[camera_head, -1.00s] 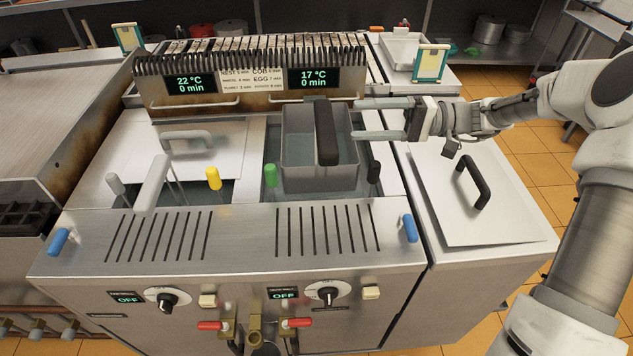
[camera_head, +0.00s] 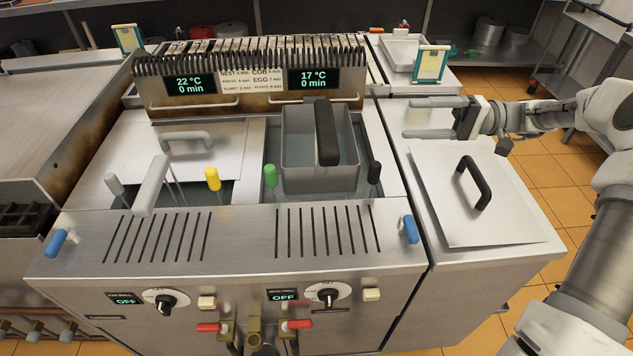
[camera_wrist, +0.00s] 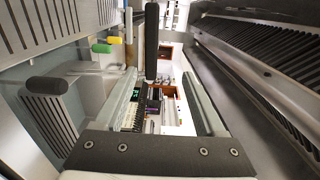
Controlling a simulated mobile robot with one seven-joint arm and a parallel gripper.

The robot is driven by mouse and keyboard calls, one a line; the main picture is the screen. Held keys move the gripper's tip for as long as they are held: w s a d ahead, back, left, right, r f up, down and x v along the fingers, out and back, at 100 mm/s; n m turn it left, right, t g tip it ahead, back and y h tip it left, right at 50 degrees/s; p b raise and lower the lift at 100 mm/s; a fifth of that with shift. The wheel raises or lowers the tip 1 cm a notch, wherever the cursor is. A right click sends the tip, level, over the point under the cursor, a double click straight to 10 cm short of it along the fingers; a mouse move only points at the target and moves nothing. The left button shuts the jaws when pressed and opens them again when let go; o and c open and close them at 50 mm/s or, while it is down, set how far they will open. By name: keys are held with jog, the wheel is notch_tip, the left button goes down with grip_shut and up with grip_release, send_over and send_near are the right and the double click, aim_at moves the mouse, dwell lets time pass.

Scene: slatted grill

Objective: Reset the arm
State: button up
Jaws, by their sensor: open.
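My gripper (camera_head: 406,118) is open, with two long grey fingers pointing left and nothing visible between them. In the head view it is above the right-hand side counter, to the right of the fryer's right vat and apart from the grey basket (camera_head: 300,160). The basket sits in the right vat with its black handle (camera_head: 326,132) upright. In the wrist view the two fingers (camera_wrist: 163,80) are spread, and a black handle (camera_wrist: 151,40) shows beyond them.
A lid with a black handle (camera_head: 473,183) lies on the right counter below my gripper. A green-framed stand (camera_head: 430,64) is behind it. Yellow (camera_head: 212,179) and green (camera_head: 270,175) knobs stand at the vats. The slatted rack (camera_head: 250,60) is at the back.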

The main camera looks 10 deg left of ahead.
jog(key=shift+a, duration=0.1)
jog(key=s+a+r+m+t+h, duration=0.15)
jog(key=s+a+h, duration=0.25)
jog(key=s+h, duration=0.7)
jog(key=s+d+r+t+h, duration=0.1)
jog(key=s+d+t+h, duration=0.2)
jog(key=s, duration=0.4)
jog(key=s+d+r+m+t+h, duration=0.1)
jog(key=s+d+t+h, duration=0.2)
jog(key=s+d+t, duration=0.2)
jog(key=shift+s+d+t, duration=0.35)
jog(key=shift+s+d, duration=0.45)
jog(key=shift+s, duration=0.85)
jog(key=shift+m, duration=0.25)
